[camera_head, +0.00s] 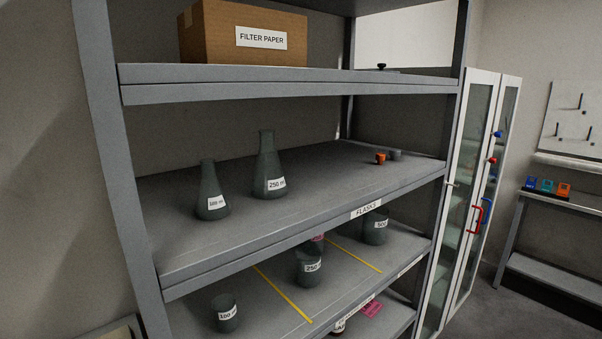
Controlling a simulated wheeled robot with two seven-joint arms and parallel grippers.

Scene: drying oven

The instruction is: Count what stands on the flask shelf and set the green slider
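The flask shelf (330,222), with a FLASKS label (367,209) on its front edge, is the middle grey shelf. On it stand two dark conical flasks. The smaller flask (211,190) is at the left, its label hard to read. The taller flask (267,165), labelled 250 ml, stands right of it. A small orange piece (380,158) and a small grey piece (395,155) sit at the right end. I cannot make out a green slider. Neither gripper is in view.
A FILTER PAPER box (243,32) sits above. A glass-door cabinet (468,190) with a red handle (478,215) stands right. A far bench (560,200) holds small blue, teal and orange items.

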